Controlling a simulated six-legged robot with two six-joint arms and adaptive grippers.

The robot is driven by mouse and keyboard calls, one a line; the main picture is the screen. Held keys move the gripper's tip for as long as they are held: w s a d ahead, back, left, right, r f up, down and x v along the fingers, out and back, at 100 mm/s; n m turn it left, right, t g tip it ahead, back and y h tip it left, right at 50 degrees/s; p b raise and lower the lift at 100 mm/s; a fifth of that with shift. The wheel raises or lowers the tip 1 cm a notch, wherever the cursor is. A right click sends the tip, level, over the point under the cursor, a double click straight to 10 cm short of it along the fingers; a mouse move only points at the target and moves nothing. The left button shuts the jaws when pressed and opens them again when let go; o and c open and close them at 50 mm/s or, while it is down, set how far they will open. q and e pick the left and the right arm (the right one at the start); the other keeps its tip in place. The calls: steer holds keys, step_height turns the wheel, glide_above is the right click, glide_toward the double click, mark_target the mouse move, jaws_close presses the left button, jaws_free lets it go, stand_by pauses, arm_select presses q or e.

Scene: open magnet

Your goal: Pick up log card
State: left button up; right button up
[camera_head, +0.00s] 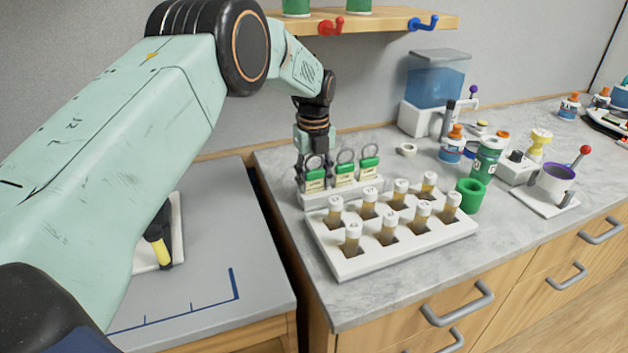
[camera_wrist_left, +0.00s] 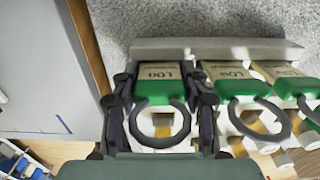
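Several log cards with green tops and grey rings stand in a row in a white holder (camera_head: 345,194). The leftmost log card (camera_head: 315,177) also shows in the left wrist view (camera_wrist_left: 158,84), with "LOG" on its label. The middle log card (camera_head: 345,172) and the right log card (camera_head: 369,167) stand beside it. My left gripper (camera_head: 313,170) is down at the leftmost card, and in the left wrist view its fingers (camera_wrist_left: 160,95) are on either side of that card. They are very close to its edges; whether they press on it I cannot tell. My right gripper is out of view.
A white rack (camera_head: 400,246) of capped vials stands in front of the holder. A green cup (camera_head: 469,195), bottles and a blue-water tank (camera_head: 435,85) stand to the right. A wooden shelf (camera_head: 400,22) with hooks is above. A lower grey table (camera_head: 225,210) lies left.

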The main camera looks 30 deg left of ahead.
mark_target(313, 170)
arm_select(q)
steer(key=shift+d+r, duration=0.1)
steer(key=shift+d, duration=0.1)
steer(key=c, duration=0.3)
steer(key=shift+w, duration=0.1)
steer(key=shift+a+r, duration=0.1)
steer(key=shift+a, duration=0.05)
steer(key=shift+r, duration=0.35)
step_height(313, 170, up, 2)
steer(key=shift+r, duration=0.2)
steer(key=shift+s+a+r, duration=0.1)
steer(key=shift+s+a, duration=0.05)
steer(key=shift+s, duration=0.15)
steer(key=s+a, duration=0.3)
steer(key=s, duration=0.1)
steer(key=s+a, duration=0.8)
steer(key=s, duration=0.1)
steer(key=shift+a, duration=0.25)
